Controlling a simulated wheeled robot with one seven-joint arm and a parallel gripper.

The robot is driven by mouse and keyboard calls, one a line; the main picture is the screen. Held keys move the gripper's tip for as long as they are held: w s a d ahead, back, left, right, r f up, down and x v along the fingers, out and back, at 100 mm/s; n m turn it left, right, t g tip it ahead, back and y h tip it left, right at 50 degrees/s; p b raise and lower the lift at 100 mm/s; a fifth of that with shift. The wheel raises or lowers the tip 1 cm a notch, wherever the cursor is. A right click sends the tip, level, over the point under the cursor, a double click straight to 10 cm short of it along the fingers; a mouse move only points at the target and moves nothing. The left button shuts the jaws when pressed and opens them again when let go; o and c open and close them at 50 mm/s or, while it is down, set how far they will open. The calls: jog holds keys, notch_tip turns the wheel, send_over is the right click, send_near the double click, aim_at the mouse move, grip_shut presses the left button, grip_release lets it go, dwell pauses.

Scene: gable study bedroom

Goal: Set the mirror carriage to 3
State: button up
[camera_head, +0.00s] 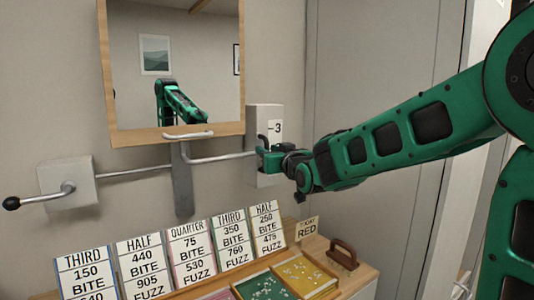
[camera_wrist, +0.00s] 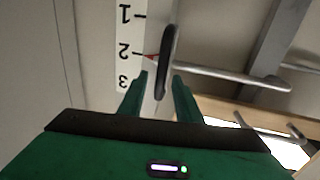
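The wood-framed mirror (camera_head: 175,75) hangs on the wall above a grey upright bar and a horizontal rod (camera_head: 135,173). At its right, a pale box (camera_head: 263,118) bears a number scale showing 3. In the wrist view, the scale (camera_wrist: 128,50) reads 1, 2, 3 upside down, and a small red pointer (camera_wrist: 151,57) is at the 2 mark. A dark upright handle (camera_wrist: 168,62) on the rod's end stands between my fingertips. My gripper (camera_wrist: 160,85) is open around it, with visible gaps either side; it also shows beside the box in the head view (camera_head: 264,158).
A grey plate (camera_head: 68,182) at left carries a crank with a black knob (camera_head: 11,203). Below, a wooden cabinet holds several number cards (camera_head: 135,265), trays of small pieces (camera_head: 265,288), a RED sign (camera_head: 307,230) and a brown-handled block (camera_head: 343,252).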

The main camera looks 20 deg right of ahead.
jog(key=shift+w+a, duration=0.1)
jog(key=shift+w, duration=0.85)
grip_shut()
notch_tip(320, 180, up, 7)
jog(key=shift+r, duration=0.1)
grip_release()
